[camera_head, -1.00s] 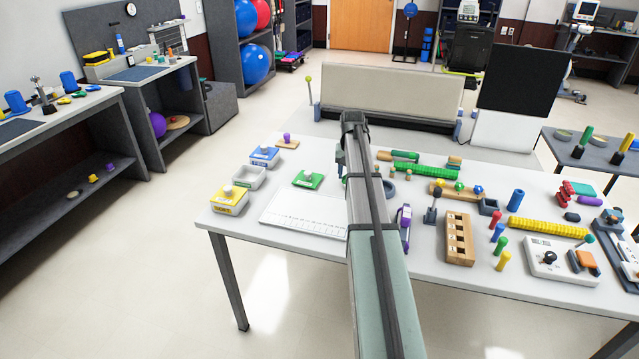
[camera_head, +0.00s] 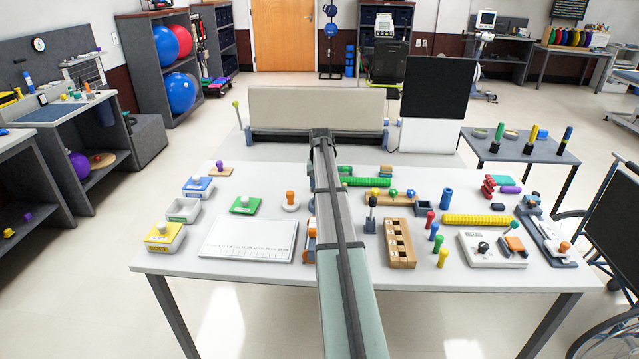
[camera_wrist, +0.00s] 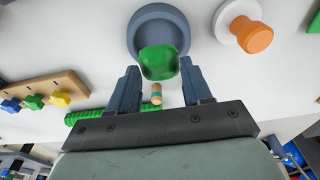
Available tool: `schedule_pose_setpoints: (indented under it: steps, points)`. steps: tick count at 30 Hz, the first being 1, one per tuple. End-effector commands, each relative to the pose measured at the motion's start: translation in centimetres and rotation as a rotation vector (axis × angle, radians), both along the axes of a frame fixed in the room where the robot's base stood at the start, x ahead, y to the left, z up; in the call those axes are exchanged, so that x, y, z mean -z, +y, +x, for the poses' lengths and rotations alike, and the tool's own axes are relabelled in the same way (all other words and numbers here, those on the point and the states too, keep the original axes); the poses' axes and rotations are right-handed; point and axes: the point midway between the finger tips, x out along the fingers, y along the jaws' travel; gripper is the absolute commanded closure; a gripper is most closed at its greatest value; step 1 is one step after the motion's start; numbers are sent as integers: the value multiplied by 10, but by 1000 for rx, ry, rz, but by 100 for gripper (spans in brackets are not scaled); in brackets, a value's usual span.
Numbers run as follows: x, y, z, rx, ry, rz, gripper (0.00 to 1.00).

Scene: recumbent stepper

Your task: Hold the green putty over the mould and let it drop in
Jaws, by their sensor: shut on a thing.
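The green putty (camera_wrist: 158,63) is a rounded lump between the two fingertips of my gripper (camera_wrist: 160,68) in the wrist view. My gripper is shut on it. The mould (camera_wrist: 158,12), a round blue-grey dish, shows behind the putty. The putty overlaps the dish's near rim and part of its hollow in that view. How high the putty is above the dish I cannot tell. In the head view my arm hides the gripper's fingers, the putty and most or all of the mould.
An orange-knobbed white disc (camera_wrist: 240,25) stands right of the mould in the wrist view. A wooden bar with coloured knobs (camera_wrist: 42,92) and a green ribbed strip (camera_wrist: 100,115) lie left and below. A white board (camera_head: 250,240) lies on the white table (camera_head: 190,262).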

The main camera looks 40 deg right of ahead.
Motion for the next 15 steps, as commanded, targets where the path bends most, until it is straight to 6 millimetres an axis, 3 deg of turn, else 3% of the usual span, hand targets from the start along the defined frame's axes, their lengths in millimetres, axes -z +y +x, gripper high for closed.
schedule_pose_setpoints:
  steps: [9,15]
  points:
    - [26,0,0,0,1,1,81]
    - [31,0,0,0,0,0,81]
